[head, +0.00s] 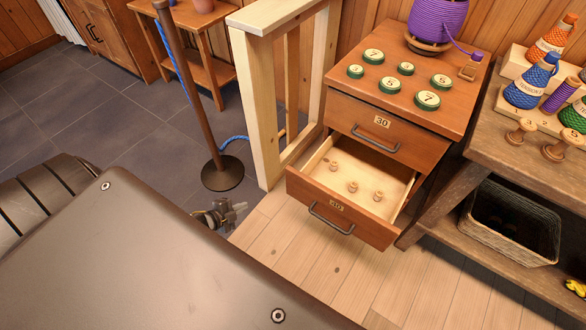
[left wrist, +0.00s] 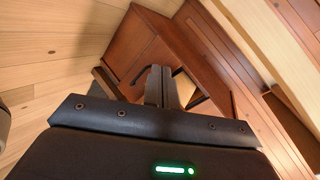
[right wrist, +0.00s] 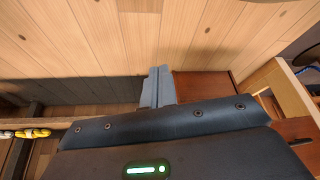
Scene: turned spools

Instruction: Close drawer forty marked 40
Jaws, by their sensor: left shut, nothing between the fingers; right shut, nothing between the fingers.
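Drawer 40 (head: 300,190), the lower drawer of the brown cabinet (head: 450,100), stands pulled out. Its number plate (head: 337,207) and dark handle (head: 331,220) face the front. Three small wooden spools (head: 353,187) stand on its pale floor. My left gripper (head: 238,206) is low, left of the drawer front and apart from it. In the left wrist view its fingers (left wrist: 163,75) are shut and empty, with part of the cabinet beyond. My right gripper (right wrist: 157,72) shows only in its wrist view, shut and empty; a reddish-brown surface is beside its tips.
Drawer 30 (head: 365,128) above is shut. Several green numbered discs (head: 389,85) and a purple spool (head: 438,22) sit on the cabinet top. A wooden railing (head: 270,110) and rope post (head: 221,173) stand left. A bench (head: 470,165) with a basket (head: 497,245) is right.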

